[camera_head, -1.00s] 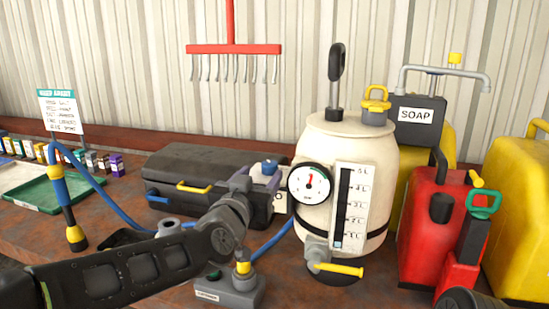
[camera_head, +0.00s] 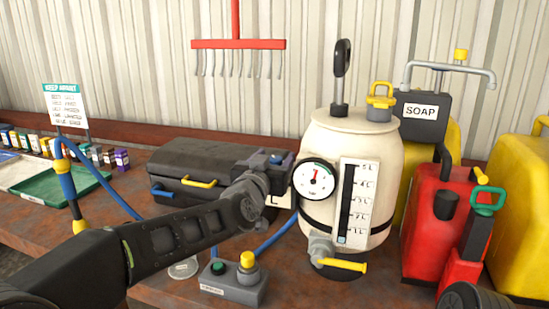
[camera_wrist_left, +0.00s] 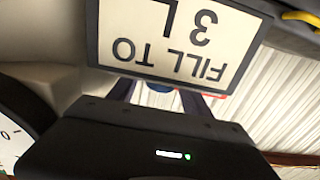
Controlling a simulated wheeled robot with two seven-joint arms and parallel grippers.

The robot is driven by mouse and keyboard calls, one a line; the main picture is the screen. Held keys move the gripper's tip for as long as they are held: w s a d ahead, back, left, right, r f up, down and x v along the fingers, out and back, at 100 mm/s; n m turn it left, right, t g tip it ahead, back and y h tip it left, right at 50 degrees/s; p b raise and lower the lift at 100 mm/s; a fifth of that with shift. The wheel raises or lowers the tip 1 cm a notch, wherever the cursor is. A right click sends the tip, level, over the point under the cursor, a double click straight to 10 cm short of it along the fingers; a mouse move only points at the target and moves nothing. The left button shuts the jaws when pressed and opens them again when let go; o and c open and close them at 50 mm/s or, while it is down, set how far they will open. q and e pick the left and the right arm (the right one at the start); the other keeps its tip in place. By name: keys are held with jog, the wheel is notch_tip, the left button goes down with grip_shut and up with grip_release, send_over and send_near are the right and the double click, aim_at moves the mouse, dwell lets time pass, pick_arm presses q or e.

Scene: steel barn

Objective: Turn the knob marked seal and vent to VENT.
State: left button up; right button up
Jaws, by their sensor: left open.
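I cannot read the words seal and vent on anything. A blue part (camera_head: 277,158), perhaps a knob, shows at the tip of my left gripper (camera_head: 280,163), left of the cream tank (camera_head: 378,150). The gripper mostly hides it, and I cannot tell whether they touch. My left gripper is open. In the left wrist view, its dark body with a green light is below a "FILL TO 3 L" sign (camera_wrist_left: 180,45), seen upside down, and a little blue (camera_wrist_left: 160,92) shows behind.
The tank has a dial gauge (camera_head: 314,182), a level scale (camera_head: 352,200) and a yellow tap lever (camera_head: 342,265). A grey box (camera_head: 232,287) with a yellow knob stands in front. A black case (camera_head: 200,160) lies behind my arm. Red and yellow cans (camera_head: 430,220) crowd the right.

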pick_arm(q)
jog(key=shift+w, duration=0.1)
jog(key=shift+c, duration=0.4)
grip_shut()
